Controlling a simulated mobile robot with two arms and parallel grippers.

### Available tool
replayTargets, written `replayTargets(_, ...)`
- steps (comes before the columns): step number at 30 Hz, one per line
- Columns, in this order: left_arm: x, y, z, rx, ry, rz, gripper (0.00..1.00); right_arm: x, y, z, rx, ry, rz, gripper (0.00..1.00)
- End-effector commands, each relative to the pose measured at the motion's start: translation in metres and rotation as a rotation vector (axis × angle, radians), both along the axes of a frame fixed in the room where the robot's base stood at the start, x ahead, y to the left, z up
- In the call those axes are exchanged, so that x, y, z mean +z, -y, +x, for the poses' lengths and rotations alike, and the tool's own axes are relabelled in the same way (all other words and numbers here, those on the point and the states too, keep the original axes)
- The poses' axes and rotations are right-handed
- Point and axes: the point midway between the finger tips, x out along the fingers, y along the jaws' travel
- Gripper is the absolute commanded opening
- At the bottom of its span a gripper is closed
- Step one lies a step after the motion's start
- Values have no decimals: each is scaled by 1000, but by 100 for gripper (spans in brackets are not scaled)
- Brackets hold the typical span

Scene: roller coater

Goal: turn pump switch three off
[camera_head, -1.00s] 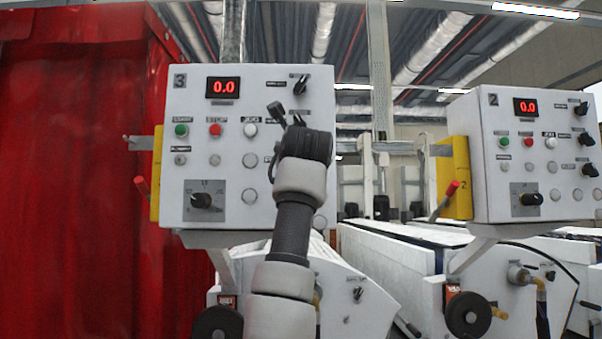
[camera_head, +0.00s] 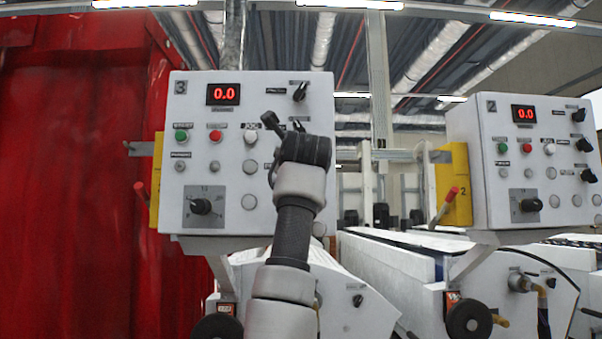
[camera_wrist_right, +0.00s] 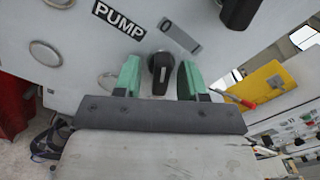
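The control panel marked 3 (camera_head: 205,125) stands upright left of centre in the head view. My right gripper (camera_head: 282,122) is in front of its right side and hides part of it. In the right wrist view, a black pump knob (camera_wrist_right: 160,70) sits beside a PUMP label (camera_wrist_right: 118,20). My right gripper (camera_wrist_right: 159,80) is open, with one green finger on each side of the knob. Small gaps show between knob and fingers. My left gripper is not in view.
Panel 3 also has a 0.0 display (camera_head: 223,94), a black upper knob (camera_head: 300,91), a lower-left dial (camera_head: 202,206) and coloured buttons. A second panel marked 2 (camera_head: 515,190) stands to the right. A red curtain (camera_head: 75,180) hangs at the left.

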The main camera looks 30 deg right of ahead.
Motion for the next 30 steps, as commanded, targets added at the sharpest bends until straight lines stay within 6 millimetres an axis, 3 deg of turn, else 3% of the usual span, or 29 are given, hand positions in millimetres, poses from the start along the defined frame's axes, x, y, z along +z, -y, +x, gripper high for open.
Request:
replayTargets(11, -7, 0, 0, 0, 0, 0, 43, -1, -5, -7, 1, 4, 1, 42)
replayTargets(24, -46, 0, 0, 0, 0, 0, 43, -3, -47, -76, 1, 4, 1, 42)
replayTargets(30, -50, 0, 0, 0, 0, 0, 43, -1, -56, -91, 0, 2, 0, 42)
